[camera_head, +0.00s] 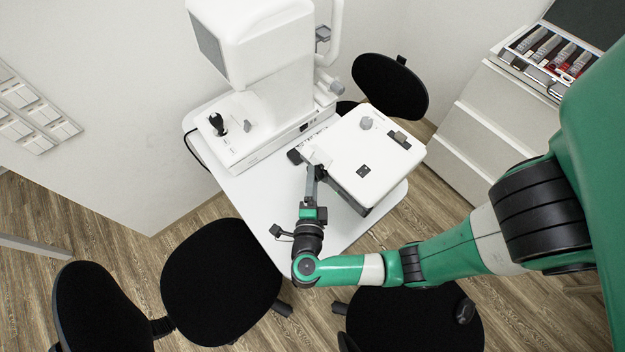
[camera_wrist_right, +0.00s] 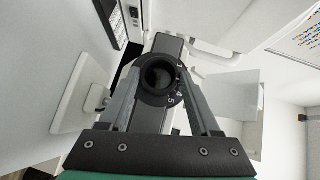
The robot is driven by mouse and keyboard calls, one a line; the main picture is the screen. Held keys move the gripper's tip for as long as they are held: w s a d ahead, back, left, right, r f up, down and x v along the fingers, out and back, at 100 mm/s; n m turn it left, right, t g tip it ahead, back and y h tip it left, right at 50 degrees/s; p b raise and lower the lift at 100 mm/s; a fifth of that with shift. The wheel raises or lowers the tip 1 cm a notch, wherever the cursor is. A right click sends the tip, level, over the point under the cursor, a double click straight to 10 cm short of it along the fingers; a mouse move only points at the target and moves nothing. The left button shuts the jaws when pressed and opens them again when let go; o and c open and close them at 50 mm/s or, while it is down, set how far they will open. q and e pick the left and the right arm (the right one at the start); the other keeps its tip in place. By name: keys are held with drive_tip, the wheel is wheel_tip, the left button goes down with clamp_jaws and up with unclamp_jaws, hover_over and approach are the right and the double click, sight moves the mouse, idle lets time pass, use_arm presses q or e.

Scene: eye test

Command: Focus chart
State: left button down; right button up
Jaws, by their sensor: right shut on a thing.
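A white box-shaped device (camera_head: 378,152) with a knob and dark switches on top stands on the white table (camera_head: 247,190). A short black part (camera_head: 295,156) sticks out at its left end. My right gripper (camera_head: 308,170) reaches that end from the front. In the right wrist view its two grey fingers are shut on a black round ring (camera_wrist_right: 159,92) with a dark round opening. White numbers, with 4 and 5 readable, run along the ring's right side. The fingers touch it left and right. I see no chart image. My left gripper is not in view.
A tall white instrument (camera_head: 262,50) with a joystick (camera_head: 217,124) stands behind on the table. Black chairs (camera_head: 220,280) surround it. A cabinet (camera_head: 480,125) with a tray of lenses (camera_head: 548,50) is at the right. Floor shows at the lower left.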

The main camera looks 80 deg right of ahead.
drive_tip(key=m+h+b, duration=0.1)
drive_tip(key=b, duration=0.2)
drive_tip(key=m+h+b, duration=0.2)
drive_tip(key=b, duration=0.2)
drive_tip(key=shift+f, duration=0.4)
drive_tip(key=o, duration=1.4)
drive_tip(key=shift+t, duration=0.4)
drive_tip(key=v, duration=0.7)
drive_tip(key=shift+a+f, duration=0.1)
drive_tip(key=shift+a, duration=0.1)
